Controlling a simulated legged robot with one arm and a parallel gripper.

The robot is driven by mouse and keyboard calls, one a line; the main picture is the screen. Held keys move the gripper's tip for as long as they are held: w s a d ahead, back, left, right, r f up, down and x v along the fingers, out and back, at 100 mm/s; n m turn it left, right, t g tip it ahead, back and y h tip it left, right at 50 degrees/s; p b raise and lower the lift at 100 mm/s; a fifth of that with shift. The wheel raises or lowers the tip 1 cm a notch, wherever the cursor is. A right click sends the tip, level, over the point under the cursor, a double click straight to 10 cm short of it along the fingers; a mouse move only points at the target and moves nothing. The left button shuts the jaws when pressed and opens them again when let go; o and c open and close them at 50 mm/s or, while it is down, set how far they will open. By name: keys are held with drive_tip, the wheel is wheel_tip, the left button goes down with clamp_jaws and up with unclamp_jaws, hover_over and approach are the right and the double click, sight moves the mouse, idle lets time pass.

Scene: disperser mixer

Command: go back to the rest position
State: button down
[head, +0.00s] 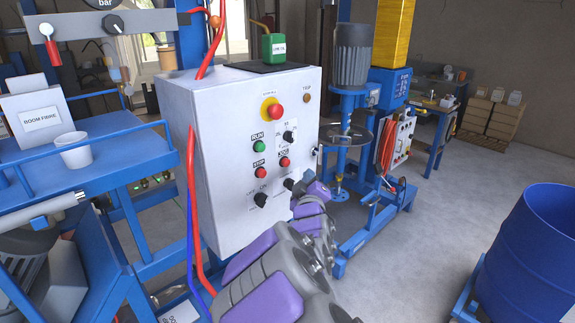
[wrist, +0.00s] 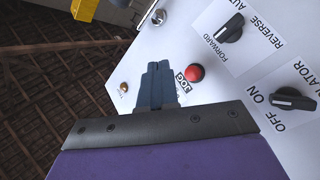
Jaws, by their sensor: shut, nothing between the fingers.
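My gripper (wrist: 158,70) is shut and empty, its blue-grey fingers together. In the wrist view the fingers point at the white control box (wrist: 265,60), next to the red button (wrist: 194,72) by the JOG label. In the head view my gripper (head: 290,184) is at the lower right of the control box (head: 215,90), below the red JOG button (head: 284,162). I cannot tell whether the fingertips touch the panel. Forward/reverse (wrist: 230,28) and on/off (wrist: 290,98) knobs also show in the wrist view.
The disperser mixer with its grey motor (head: 352,55) stands behind the box to the right. A blue drum (head: 535,260) is at the far right. A blue rack (head: 120,155) with a white cup (head: 74,154) is at left. Red hoses (head: 190,190) hang along the box's left side.

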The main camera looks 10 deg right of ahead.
drive_tip(key=s+d+f+m+g, duration=0.3)
drive_tip(key=s+f+g, duration=0.15)
drive_tip(key=s, duration=0.25)
drive_tip(key=s+d+f+m+g, duration=0.25)
drive_tip(key=s+g, duration=0.25)
drive_tip(key=s, duration=0.3)
drive_tip(key=s+a+f+g+y, duration=0.1)
drive_tip(key=s+a+g, duration=0.1)
drive_tip(key=s, duration=0.9)
drive_tip(key=s+a+f+m+g+y, duration=0.1)
drive_tip(key=s+g, duration=0.4)
drive_tip(key=s, duration=0.7)
drive_tip(key=s+a+f+m+g+y, duration=0.1)
drive_tip(key=s+a+f+g, duration=0.1)
drive_tip(key=s, duration=1)
drive_tip(key=shift+s+a+f+g, duration=0.2)
drive_tip(key=shift+a+g, duration=0.25)
drive_tip(key=shift+g, duration=0.5)
